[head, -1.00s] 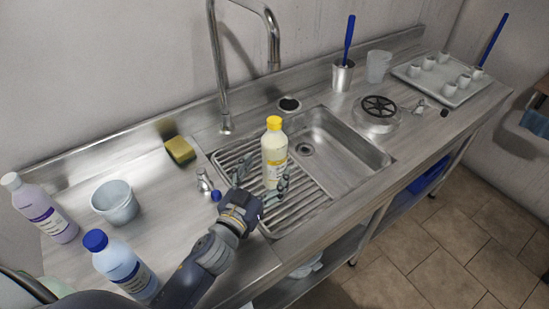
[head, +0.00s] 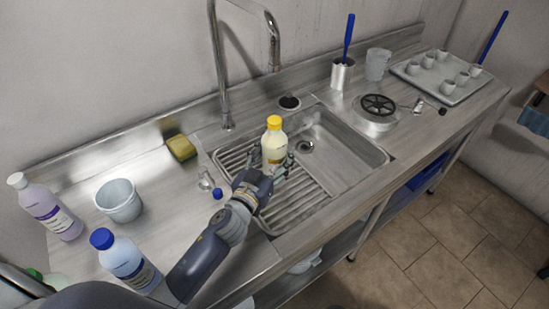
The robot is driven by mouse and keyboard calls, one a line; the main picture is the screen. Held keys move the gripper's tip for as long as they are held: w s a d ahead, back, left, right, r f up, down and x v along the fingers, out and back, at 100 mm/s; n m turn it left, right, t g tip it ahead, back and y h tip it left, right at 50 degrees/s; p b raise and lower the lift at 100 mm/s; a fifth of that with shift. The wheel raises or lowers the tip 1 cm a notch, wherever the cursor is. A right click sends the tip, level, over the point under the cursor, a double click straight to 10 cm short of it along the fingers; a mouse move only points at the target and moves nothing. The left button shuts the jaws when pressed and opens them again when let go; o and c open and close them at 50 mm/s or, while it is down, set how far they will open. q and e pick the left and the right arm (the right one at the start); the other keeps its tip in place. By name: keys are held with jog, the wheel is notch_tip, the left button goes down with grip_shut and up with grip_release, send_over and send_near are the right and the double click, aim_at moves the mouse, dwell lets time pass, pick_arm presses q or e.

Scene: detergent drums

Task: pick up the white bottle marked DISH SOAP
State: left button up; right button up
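A pale bottle with a yellow cap (head: 273,149) stands upright on the ribbed drainer at the left of the sink. Its label is mostly hidden and I cannot read it. My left gripper (head: 273,161) reaches in from the lower left, with one finger on each side of this bottle. The hand hides the bottle's lower part. I cannot tell whether the fingers touch it. My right gripper is not in view.
A blue-capped bottle (head: 124,262) and a lilac bottle with a white cap (head: 47,208) stand at the left, near a grey bucket (head: 118,201). A sponge (head: 181,148) and a tall faucet (head: 222,75) are behind. The right basin (head: 340,155) is empty.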

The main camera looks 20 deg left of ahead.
pick_arm(q)
jog(key=c, duration=0.9)
jog(key=shift+o, duration=0.2)
jog(key=shift+r, duration=0.1)
